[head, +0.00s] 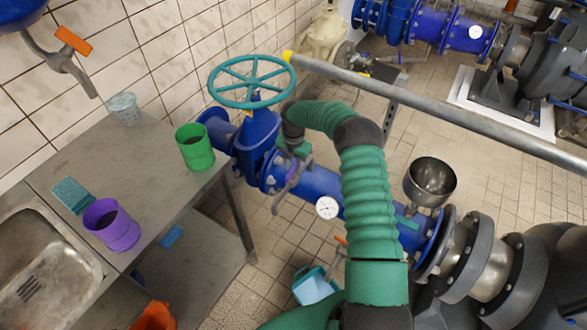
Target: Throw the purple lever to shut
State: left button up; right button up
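A greyish-purple lever (287,192) sits on the blue pipe, just right of the blue valve body, and slants down to the left. Its upper end is partly hidden by my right gripper. My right gripper (291,149) is at the end of the green arm, over the pipe and close to the lever's upper end. I cannot tell whether it touches the lever, and its fingers are too small and hidden to show open or shut. My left gripper is not in view.
A teal handwheel (252,81) stands just left of my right wrist. A yellow-tipped grey rail (430,104) crosses behind. A gauge (327,208) and a metal funnel (430,181) sit along the pipe. The bench at left holds a green cup (195,148) and a purple cup (112,226).

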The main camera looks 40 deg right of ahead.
jog(key=shift+a+f, duration=0.1)
jog(key=shift+f, duration=0.15)
jog(key=shift+c, duration=0.2)
grip_shut()
